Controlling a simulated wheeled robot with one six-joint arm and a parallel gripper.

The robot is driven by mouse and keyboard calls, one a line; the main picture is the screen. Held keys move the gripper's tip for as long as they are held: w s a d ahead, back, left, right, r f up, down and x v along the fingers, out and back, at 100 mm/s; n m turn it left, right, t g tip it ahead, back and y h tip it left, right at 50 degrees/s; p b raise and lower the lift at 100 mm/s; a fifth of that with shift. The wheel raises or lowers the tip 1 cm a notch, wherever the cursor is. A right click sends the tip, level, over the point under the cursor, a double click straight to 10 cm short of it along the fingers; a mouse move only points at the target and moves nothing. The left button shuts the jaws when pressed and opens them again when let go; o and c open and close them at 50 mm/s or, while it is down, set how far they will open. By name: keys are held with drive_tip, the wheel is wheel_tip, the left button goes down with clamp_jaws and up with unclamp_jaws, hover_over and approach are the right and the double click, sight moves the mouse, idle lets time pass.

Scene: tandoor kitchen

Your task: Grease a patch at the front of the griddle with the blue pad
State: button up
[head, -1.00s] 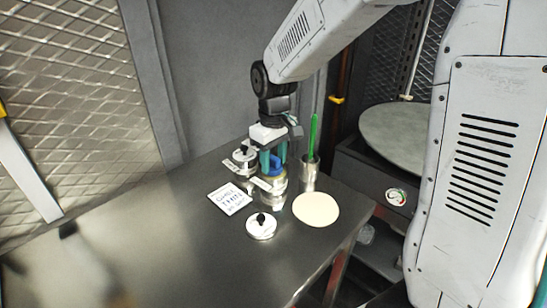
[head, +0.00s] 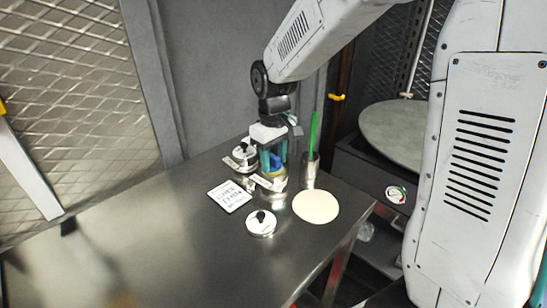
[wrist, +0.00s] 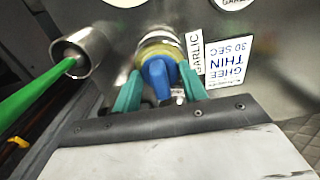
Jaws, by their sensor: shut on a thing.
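My gripper (head: 274,166) has its teal fingers shut on the blue pad (head: 277,160) over a metal pot (head: 275,198) with a yellowish top. In the wrist view the blue pad (wrist: 157,78) sits between the two fingers (wrist: 158,92), and the pot's yellow ring (wrist: 150,51) shows behind it. The pad overlaps the pot's mouth; I cannot tell how deep it is or whether it touches the contents. The griddle (head: 397,132) is a round grey plate at the right, away from my gripper and partly hidden by my own body.
A metal cup (head: 310,171) holding a green-handled tool (head: 313,130) stands close right of the pot. A lidded jar (head: 243,152), a white card (head: 229,196), a loose lid (head: 261,223) and a pale disc (head: 316,206) surround it. A dial (head: 396,195) is below the griddle. The counter's left is clear.

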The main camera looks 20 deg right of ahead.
sight(274, 156)
idle(0.4)
drive_tip(key=shift+r, duration=3.5)
